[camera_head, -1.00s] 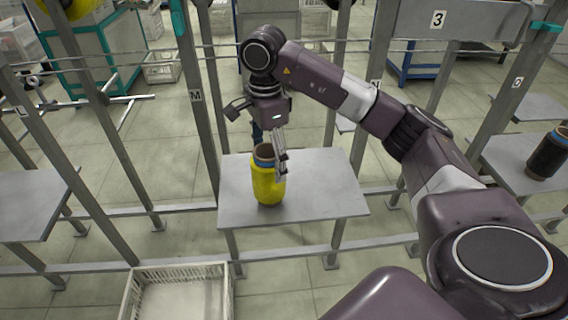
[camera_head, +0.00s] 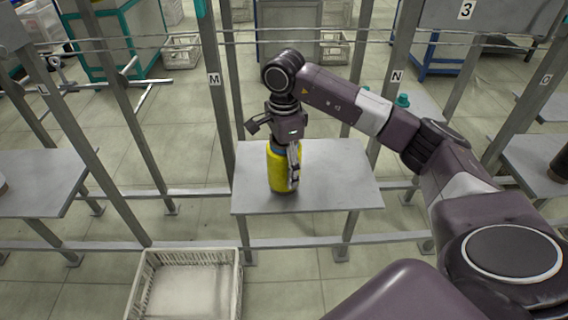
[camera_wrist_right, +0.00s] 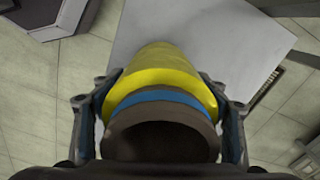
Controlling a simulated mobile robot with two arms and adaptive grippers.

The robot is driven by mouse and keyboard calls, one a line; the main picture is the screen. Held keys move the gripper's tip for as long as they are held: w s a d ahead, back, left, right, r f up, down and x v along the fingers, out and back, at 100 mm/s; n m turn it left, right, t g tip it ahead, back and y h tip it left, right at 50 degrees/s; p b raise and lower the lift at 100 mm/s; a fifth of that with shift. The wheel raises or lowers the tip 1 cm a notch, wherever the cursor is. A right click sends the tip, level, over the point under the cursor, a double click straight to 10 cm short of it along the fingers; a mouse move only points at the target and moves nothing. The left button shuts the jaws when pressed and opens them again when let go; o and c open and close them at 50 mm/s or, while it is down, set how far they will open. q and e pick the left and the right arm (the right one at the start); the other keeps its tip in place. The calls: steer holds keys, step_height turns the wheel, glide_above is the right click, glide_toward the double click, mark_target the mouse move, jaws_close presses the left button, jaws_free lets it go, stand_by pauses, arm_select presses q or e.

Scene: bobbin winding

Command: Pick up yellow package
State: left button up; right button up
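The yellow package (camera_head: 280,172) is a yellow cylinder with a blue band and a brown top ring. It stands upright on a grey table (camera_head: 335,178). My right gripper (camera_head: 291,172) is over it, fingers down along its sides. In the right wrist view the package (camera_wrist_right: 160,78) lies between the two fingers (camera_wrist_right: 162,120), its open brown end toward the camera. No clear gap shows at either finger, so I cannot tell whether they press on it. My left gripper is not in view.
A white crate (camera_head: 186,290) with a bare floor showing stands in front, below the table. Metal posts marked M (camera_head: 222,110) and N (camera_head: 388,95) rise behind the table. A dark cylinder (camera_head: 562,162) is on a table at far right.

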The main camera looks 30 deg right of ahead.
steer(key=c, duration=0.9)
steer(key=shift+r, duration=0.1)
